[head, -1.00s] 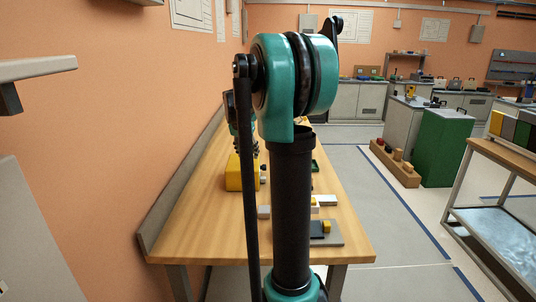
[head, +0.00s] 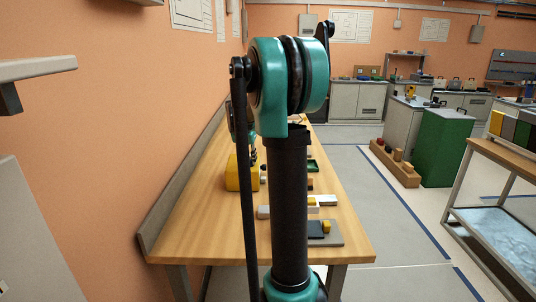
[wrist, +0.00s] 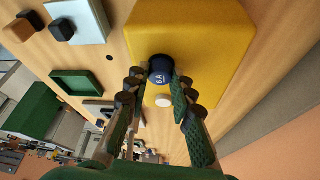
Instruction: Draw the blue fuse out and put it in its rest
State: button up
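The blue fuse (wrist: 161,70), a round dark-blue cap with white lettering, sits in the yellow block (wrist: 207,38) in the wrist view. My gripper (wrist: 160,80) is open, with one fingertip on each side of the fuse and close to it. I cannot tell whether either fingertip touches it. In the head view the yellow block (head: 240,174) stands on the bench, and my arm hides the fuse. A small green open tray (wrist: 76,86) lies left of the block in the wrist view; I cannot tell whether it is the fuse's rest.
A white round cap (wrist: 164,101) sits close to the blue fuse.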

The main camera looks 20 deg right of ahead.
grip_shut()
jog(key=shift+r, duration=3.7)
